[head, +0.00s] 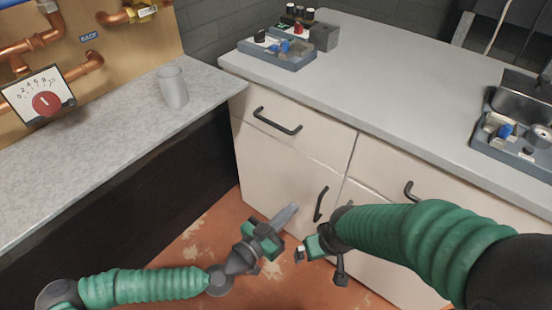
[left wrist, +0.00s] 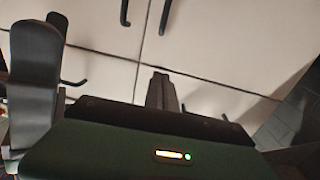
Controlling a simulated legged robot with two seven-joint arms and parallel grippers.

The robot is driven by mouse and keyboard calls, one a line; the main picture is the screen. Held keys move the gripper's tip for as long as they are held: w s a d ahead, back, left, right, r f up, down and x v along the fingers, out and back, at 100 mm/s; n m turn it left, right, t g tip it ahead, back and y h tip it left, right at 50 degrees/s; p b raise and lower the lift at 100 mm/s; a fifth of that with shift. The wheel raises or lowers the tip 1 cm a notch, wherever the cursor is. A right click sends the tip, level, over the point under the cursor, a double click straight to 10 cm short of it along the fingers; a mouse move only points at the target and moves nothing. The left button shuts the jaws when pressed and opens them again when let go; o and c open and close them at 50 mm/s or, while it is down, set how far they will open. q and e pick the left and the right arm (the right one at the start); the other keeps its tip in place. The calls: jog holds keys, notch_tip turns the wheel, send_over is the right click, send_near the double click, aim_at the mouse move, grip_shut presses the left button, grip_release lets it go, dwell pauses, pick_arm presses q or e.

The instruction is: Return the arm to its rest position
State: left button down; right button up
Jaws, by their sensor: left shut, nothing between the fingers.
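My left arm, with green ribbed sleeves, comes in low from the left in the head view. Its gripper (head: 285,215) is shut and empty, its grey fingers pointing up and right in front of the white cabinet. The left wrist view shows the same closed fingers (left wrist: 161,92) with cabinet doors beyond them. My right gripper (head: 318,255) hangs at the end of the arm from the right, close beside the left gripper in the picture. Its fingers are partly hidden and their opening is unclear.
A white cabinet (head: 290,165) with dark handles carries a grey countertop (head: 400,85). Blue-grey trays of parts (head: 275,60) stand on it. At left, a grey counter (head: 120,125) holds a cup (head: 172,87), below a board with copper pipes and a red-knob dial (head: 45,103).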

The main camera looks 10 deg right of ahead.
pick_arm(q)
jog(key=s+f+m+g+y, duration=0.1)
jog(key=s+f+m+g, duration=0.1)
jog(key=s+f+g, duration=0.45)
jog(key=s+a+f+g+y, duration=0.2)
jog(key=s+a+f+y, duration=0.3)
jog(key=a+f, duration=0.4)
jog(key=a+r+n+y, duration=0.1)
jog(key=a+n+y, duration=0.5)
jog(key=a, duration=1)
jog(key=a+r+n+t+y, duration=0.1)
jog(key=a+r+n+y, duration=0.2)
jog(key=a+r+n, duration=0.5)
jog(key=w+p+v, duration=0.3)
jog(key=p+v, duration=1.4)
jog(key=v, duration=0.1)
jog(key=w+a+r+p+v, duration=0.1)
jog(key=w+p+v, duration=0.3)
jog(key=p+v, duration=1.3)
jog(key=shift+r+m, duration=0.4)
jog(key=shift+r, duration=0.85)
